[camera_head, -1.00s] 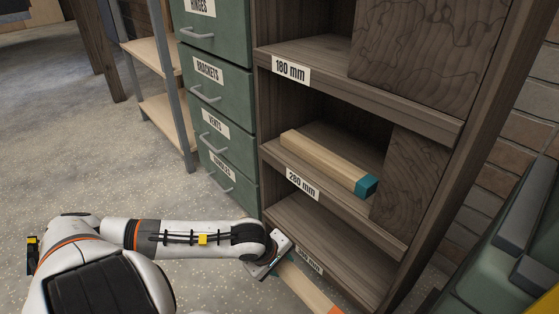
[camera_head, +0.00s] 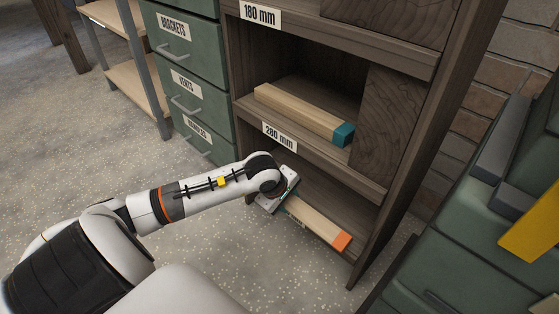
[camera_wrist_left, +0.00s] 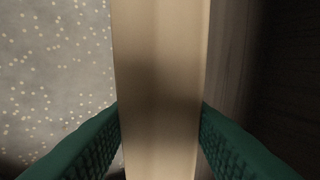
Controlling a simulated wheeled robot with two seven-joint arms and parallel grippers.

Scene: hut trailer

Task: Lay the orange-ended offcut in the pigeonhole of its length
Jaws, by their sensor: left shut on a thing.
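The orange-ended offcut (camera_head: 316,220) is a pale wooden bar with its orange end (camera_head: 342,241) toward the lower right. My left gripper (camera_head: 285,206) is shut on it near its other end, which the gripper hides. The bar lies along the front of the lowest pigeonhole (camera_head: 348,205); whether it touches the shelf I cannot tell. In the left wrist view the offcut (camera_wrist_left: 160,60) runs between both green finger pads, with floor left and dark wood right. The lowest pigeonhole's label is hidden behind my gripper. My right gripper is out of view.
A teal-ended offcut (camera_head: 300,112) lies in the pigeonhole above the 280 mm label (camera_head: 279,137). The 180 mm label (camera_head: 260,15) is higher up. Green drawers (camera_head: 190,95) stand left of the rack. A green case (camera_head: 450,225) stands at right. Floor at left is clear.

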